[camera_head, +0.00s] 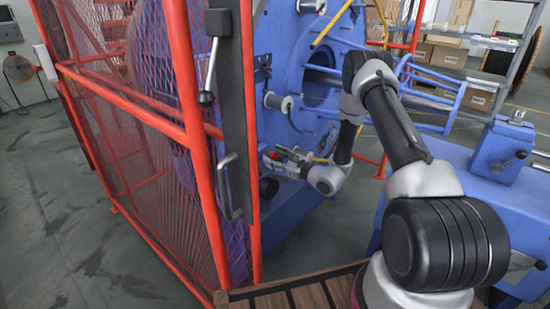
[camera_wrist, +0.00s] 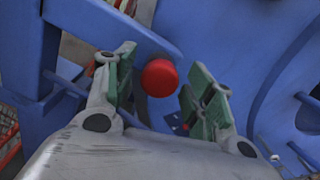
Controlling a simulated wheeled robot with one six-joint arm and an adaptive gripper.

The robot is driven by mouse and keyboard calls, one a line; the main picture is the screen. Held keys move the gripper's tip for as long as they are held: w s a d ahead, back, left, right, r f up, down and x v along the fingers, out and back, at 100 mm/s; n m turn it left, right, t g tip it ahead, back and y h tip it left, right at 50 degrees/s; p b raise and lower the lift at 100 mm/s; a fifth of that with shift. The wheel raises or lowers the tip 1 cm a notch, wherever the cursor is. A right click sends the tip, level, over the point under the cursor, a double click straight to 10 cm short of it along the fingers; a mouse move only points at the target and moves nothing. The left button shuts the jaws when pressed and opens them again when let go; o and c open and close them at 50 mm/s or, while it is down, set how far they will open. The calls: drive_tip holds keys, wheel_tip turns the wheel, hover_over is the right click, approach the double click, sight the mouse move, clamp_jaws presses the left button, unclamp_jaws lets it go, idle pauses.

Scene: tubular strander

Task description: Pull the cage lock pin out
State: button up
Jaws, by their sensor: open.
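The cage lock pin shows as a round red knob (camera_wrist: 159,78) in the wrist view, in front of a blue frame part. My gripper (camera_wrist: 156,76) is open, with a green-padded finger on each side of the knob. The knob appears between the fingertips, with visible gaps on both sides; I cannot tell how far ahead of them it is. In the head view my gripper (camera_head: 281,157) is beside the blue machine, where a small red spot (camera_head: 267,154) shows near the fingers.
A red mesh cage guard (camera_head: 142,120) with a dark post and lever handle (camera_head: 209,75) stands left of my arm. The large blue machine plate (camera_head: 285,65) rises behind my gripper. A blue machine bed (camera_head: 456,160) is at right. Grey floor (camera_head: 65,225) lies open at left.

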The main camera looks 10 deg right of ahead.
sight(276, 158)
drive_tip(key=shift+c, duration=0.3)
clamp_jaws()
drive_tip(key=shift+v, duration=1.6)
drive_tip(key=shift+o, duration=0.3)
unclamp_jaws()
drive_tip(key=shift+s, duration=0.1)
drive_tip(key=shift+d, duration=0.1)
drive_tip(key=v, duration=1.2)
